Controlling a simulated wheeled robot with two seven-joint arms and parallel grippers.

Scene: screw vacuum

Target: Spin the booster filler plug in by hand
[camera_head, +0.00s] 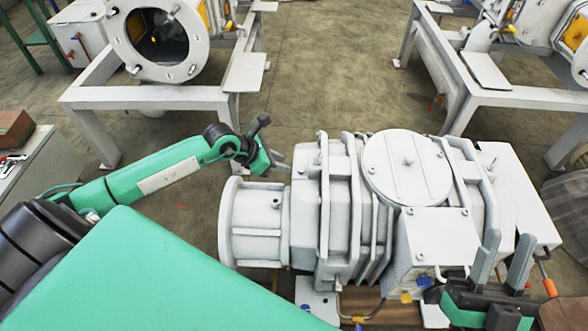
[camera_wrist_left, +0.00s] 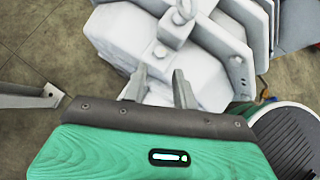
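The booster is the big light-grey ribbed pump (camera_head: 340,200) in the middle of the head view. Its grey casing also fills the top of the left wrist view (camera_wrist_left: 215,85). My left gripper (camera_head: 278,160) is beside the far left part of the casing. In the left wrist view its two fingers (camera_wrist_left: 159,88) stand apart with nothing seen between them but grey casing. A small bolt-like knob (camera_wrist_left: 160,50) lies just beyond them. My right gripper (camera_head: 504,258) is open and empty at the pump's right end. I cannot tell which fitting is the filler plug.
A round grey cover (camera_head: 407,167) tops the pump, with a wide flange (camera_head: 238,222) at its left end. Blue (camera_head: 424,282) and yellow (camera_head: 405,297) fittings sit low in front. Other machines on grey frames (camera_head: 150,95) stand behind. Open floor (camera_head: 320,75) lies between.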

